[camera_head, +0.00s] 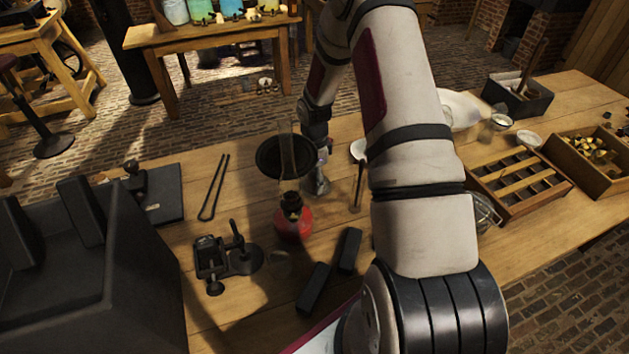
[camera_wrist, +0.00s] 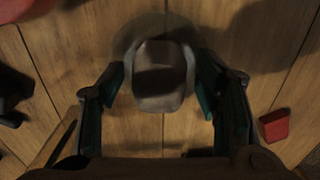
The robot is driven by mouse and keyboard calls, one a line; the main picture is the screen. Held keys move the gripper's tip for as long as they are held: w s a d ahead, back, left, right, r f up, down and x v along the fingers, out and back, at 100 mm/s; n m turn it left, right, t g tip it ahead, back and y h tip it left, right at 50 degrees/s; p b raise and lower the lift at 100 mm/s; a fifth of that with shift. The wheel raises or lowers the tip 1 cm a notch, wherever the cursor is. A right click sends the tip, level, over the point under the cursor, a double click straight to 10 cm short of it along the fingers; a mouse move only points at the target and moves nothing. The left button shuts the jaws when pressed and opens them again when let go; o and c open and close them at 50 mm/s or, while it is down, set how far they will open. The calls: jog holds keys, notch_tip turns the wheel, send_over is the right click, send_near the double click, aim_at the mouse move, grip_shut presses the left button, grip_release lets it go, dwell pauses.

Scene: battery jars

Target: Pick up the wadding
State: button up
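In the wrist view, a brownish-grey, rounded lump (camera_wrist: 160,75) lies between my fingers, with a paler rounded shape around its far side; it may be the wadding, but the picture is too dark to be sure. My gripper (camera_wrist: 160,82) is open, one finger on each side of the lump, with narrow gaps visible. In the head view, my forearm reaches down to the table behind the red flask; my fingertips and the lump cannot be made out clearly there.
A red flask (camera_head: 293,222) with a dark neck stands close by, left of my wrist. Two black bars (camera_head: 314,287) lie in front. A slotted wooden tray (camera_head: 519,181) is at right. A small red piece (camera_wrist: 274,125) lies right of my gripper.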

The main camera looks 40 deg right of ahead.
aim_at(314, 174)
jog(key=c, duration=0.9)
jog(key=shift+c, duration=0.2)
notch_tip(314, 174, up, 10)
jog(key=shift+r+b, duration=0.1)
jog(key=shift+b, duration=0.4)
